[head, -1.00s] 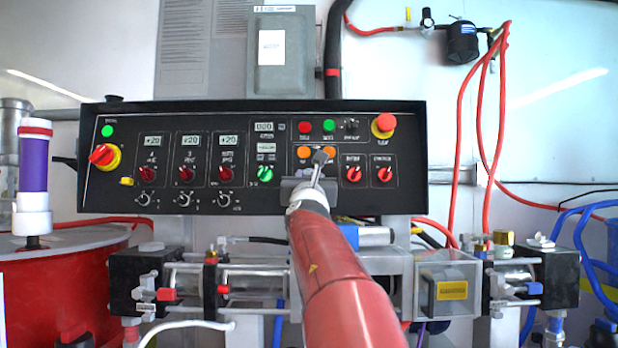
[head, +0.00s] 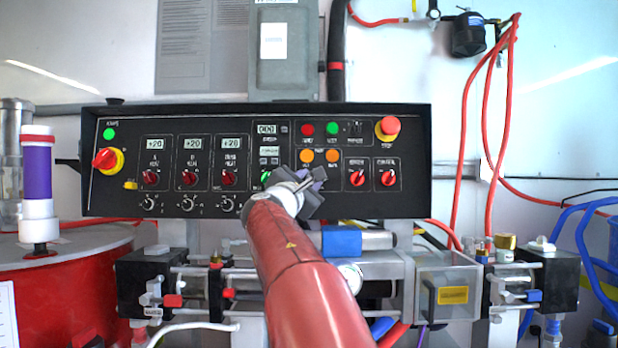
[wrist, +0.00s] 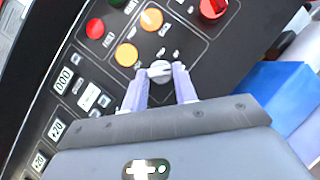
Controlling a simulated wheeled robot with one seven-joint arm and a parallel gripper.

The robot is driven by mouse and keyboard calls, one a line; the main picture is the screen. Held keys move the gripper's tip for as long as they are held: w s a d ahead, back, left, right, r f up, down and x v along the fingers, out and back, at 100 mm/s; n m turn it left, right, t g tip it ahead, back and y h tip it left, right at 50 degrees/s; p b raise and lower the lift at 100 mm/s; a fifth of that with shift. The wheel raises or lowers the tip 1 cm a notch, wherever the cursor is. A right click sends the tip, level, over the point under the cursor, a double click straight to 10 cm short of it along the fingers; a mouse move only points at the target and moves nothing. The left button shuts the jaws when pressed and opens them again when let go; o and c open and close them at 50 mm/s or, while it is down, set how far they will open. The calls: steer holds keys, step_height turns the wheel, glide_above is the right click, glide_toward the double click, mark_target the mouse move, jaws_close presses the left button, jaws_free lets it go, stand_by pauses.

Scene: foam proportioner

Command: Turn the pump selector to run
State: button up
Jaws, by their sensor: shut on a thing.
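The knob's labels are too small to read.
The black panel (head: 95,195) carries several red knobs, displays and buttons. A red emergency button (head: 389,125) stands out at its upper right. An orange button (wrist: 126,55) and a red knob (wrist: 213,7) lie close to my gripper. Pump hardware (head: 450,280) is below.

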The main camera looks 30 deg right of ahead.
steer(key=shift+m+g, duration=0.3)
steer(key=shift+m, duration=0.4)
steer(key=shift+r, duration=0.1)
steer(key=o, duration=1)
steer(key=b+v, duration=0.2)
steer(key=v, duration=0.6)
steer(key=shift+d, duration=0.1)
